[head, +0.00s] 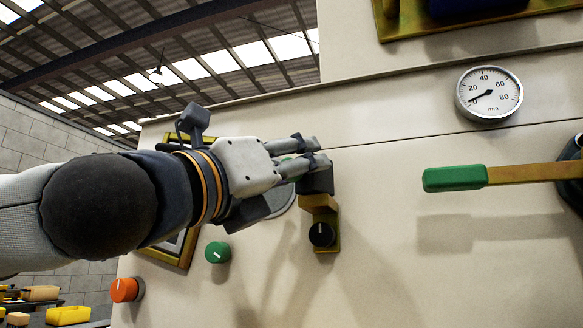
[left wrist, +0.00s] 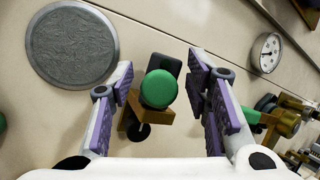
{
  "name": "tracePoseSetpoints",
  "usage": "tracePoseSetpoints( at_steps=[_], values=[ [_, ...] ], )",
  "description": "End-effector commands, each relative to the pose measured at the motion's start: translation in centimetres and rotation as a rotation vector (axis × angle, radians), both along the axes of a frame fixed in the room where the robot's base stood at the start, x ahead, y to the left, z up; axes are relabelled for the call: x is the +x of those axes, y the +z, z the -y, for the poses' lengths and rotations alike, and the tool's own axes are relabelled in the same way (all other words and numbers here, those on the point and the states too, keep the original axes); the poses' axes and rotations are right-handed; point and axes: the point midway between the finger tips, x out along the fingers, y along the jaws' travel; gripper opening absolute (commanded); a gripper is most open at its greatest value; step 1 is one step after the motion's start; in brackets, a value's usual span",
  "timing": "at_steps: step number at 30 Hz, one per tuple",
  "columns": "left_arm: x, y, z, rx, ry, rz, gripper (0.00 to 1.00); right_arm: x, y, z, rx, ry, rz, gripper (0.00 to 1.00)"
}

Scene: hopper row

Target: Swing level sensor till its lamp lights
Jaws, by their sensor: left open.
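A small device, apparently the level sensor, sits on the pale panel; its ochre bracket (head: 328,242) carries a black knob (head: 321,234). In the left wrist view a rounded green end (left wrist: 158,89) sticks out toward me above the bracket (left wrist: 157,117), with a dark block (left wrist: 168,63) behind it. My left gripper (head: 308,153) is open, its fingers on either side of the green end. A gap shows on both sides of it in the wrist view. I cannot make out a lit lamp. My right gripper is not in view.
A round dial gauge (head: 489,94) and a green-handled lever (head: 455,178) are to the right. A green knob (head: 217,252) and an orange knob (head: 124,289) are at lower left. A round grey disc (left wrist: 72,45) lies left of the fingers in the wrist view.

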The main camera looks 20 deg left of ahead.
Motion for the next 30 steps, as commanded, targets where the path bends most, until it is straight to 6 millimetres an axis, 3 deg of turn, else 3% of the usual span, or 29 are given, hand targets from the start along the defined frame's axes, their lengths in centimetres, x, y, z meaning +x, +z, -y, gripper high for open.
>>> tracePoseSetpoints(
  at_steps=[2,7,25,26,27,30],
  values=[
    [-0.02,0.0,-0.02,0.0,0.0,0.0,0.44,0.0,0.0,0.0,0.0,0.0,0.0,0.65],
    [0.01,-0.03,-0.08,0.0,0.002,-0.001,0.05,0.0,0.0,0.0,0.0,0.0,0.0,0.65],
    [-0.04,-0.18,0.25,-0.004,0.12,-0.006,0.05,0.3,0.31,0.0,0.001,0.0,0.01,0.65],
    [-0.03,-0.19,0.24,-0.004,0.12,-0.006,0.35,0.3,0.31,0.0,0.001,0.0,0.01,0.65],
    [-0.03,-0.2,0.24,-0.004,0.12,-0.006,0.44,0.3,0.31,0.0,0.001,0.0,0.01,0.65],
    [-0.06,-0.18,0.3,-0.003,0.119,-0.005,0.44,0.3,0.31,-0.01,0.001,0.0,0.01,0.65]
  ],
)
